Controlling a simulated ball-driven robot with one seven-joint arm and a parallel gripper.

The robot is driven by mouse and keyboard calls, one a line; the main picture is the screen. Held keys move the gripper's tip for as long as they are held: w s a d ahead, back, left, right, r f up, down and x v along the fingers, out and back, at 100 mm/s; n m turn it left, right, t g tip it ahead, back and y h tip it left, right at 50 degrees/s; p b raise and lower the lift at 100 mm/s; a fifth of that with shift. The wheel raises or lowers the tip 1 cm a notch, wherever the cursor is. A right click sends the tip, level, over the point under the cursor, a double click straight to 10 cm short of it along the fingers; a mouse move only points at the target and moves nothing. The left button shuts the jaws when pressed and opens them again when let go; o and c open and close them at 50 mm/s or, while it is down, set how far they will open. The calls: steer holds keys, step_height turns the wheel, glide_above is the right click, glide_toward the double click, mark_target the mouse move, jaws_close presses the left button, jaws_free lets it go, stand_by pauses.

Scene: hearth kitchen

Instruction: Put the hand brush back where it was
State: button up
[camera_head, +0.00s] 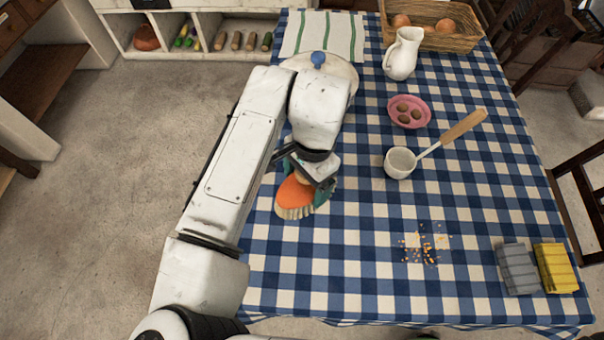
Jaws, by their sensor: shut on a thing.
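The hand brush (295,195) has an orange back and pale bristles. It is at the left side of the checked table (345,240), with its bristles towards the front left. My gripper (308,183) is shut on the hand brush from above. My gripper and wrist hide the brush's far end. I cannot tell whether the bristles touch the cloth or hang just above it.
Orange crumbs (425,247) lie on the cloth, with a grey sponge (517,268) and a yellow sponge (555,267) to their right. A ladle (400,162), pink bowl (408,111), white jug (403,54), blue-knobbed lid (335,68), striped towel (322,35) and basket (432,40) stand farther back.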

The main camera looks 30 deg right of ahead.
steer(key=w+f, duration=0.1)
steer(key=f, duration=0.1)
steer(key=w+d+f, duration=0.1)
steer(key=w+f, duration=0.1)
steer(key=w+d+f, duration=0.1)
steer(key=w+f, duration=0.1)
steer(key=shift+w+f, duration=0.2)
steer(key=shift+f, duration=1.5)
steer(key=shift+f, duration=0.15)
steer(key=o, duration=0.9)
